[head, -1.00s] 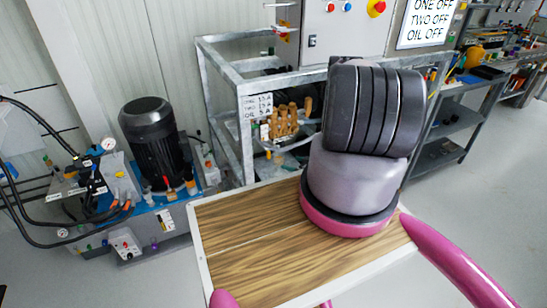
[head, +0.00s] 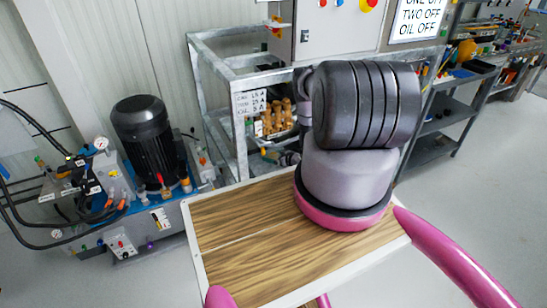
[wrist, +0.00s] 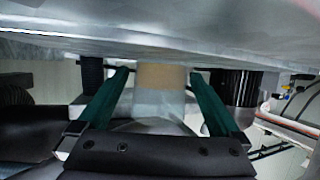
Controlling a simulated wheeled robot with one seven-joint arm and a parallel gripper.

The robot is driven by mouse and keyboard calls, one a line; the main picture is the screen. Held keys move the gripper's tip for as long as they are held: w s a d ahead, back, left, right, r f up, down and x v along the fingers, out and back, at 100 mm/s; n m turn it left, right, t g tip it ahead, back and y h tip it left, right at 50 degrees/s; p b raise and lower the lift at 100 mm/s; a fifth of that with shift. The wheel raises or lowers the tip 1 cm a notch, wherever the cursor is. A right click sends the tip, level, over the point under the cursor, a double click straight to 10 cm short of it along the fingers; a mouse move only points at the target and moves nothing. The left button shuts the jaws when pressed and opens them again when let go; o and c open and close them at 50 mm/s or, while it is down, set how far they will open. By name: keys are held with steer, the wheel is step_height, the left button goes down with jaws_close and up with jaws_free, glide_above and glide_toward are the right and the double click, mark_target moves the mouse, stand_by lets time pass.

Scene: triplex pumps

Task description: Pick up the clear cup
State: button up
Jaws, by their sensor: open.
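My gripper (wrist: 160,73) shows in the wrist view, with its two green fingers apart and pointing away from the camera. Between and beyond the fingers is a pale, upright, see-through-looking shape (wrist: 160,105) with a tan band at its top. It may be the clear cup, but I cannot tell for sure. Nothing is visibly clamped, and I cannot tell how far the shape is from the fingertips. In the head view my own arm hides the gripper, and no clear cup can be made out there.
A grey metal frame (head: 215,62) stands just beyond my arm, with brass-coloured fittings (head: 272,118) inside. A hydraulic unit with a black motor (head: 145,135) stands left. A grey surface (wrist: 160,40) crosses close above the fingers. Shelving (head: 440,120) stands right; floor is open there.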

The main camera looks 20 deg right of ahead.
steer(key=c, duration=1.4)
steer(key=shift+r, duration=0.15)
